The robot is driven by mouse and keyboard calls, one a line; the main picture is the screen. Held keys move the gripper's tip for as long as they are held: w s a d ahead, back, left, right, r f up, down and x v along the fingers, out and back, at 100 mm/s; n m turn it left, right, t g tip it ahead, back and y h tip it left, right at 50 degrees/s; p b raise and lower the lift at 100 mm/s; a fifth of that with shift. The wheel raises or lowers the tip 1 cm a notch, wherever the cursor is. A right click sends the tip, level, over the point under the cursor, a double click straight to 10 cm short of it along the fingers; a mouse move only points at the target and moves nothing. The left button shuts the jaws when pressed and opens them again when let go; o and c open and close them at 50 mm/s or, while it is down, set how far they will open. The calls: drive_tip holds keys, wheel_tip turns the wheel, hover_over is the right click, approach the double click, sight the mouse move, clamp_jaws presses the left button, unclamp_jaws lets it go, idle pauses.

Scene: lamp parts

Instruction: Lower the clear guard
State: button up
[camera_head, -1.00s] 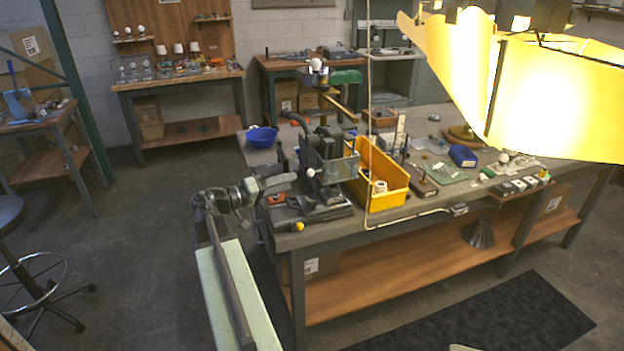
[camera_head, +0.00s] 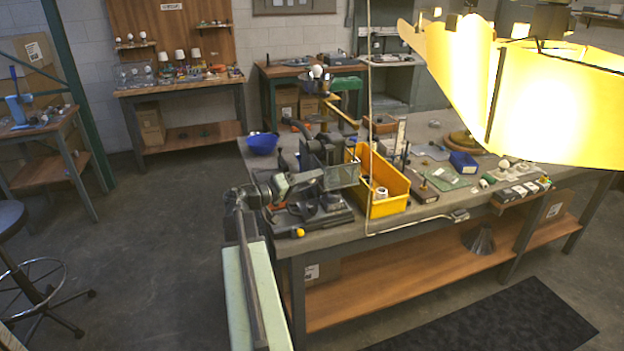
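The clear guard (camera_head: 341,176) is a see-through panel on the front of a dark bench machine (camera_head: 312,152) at the bench's near left corner. It stands roughly upright, in front of the machine's column and above its base. My gripper (camera_head: 312,180) is at the guard's left edge, at about mid-height of the panel, and seems to touch or almost touch it. The white ball knob at the guard's lower left is hidden, apparently behind my gripper. The fingers are small and dark here, so I cannot tell whether they are shut on the knob.
A yellow bin (camera_head: 384,205) stands just right of the guard. A yellow knob (camera_head: 298,232) is at the base's front. A large lit lampshade (camera_head: 560,105) hangs at upper right.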

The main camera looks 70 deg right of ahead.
clamp_jaws()
idle(1.3)
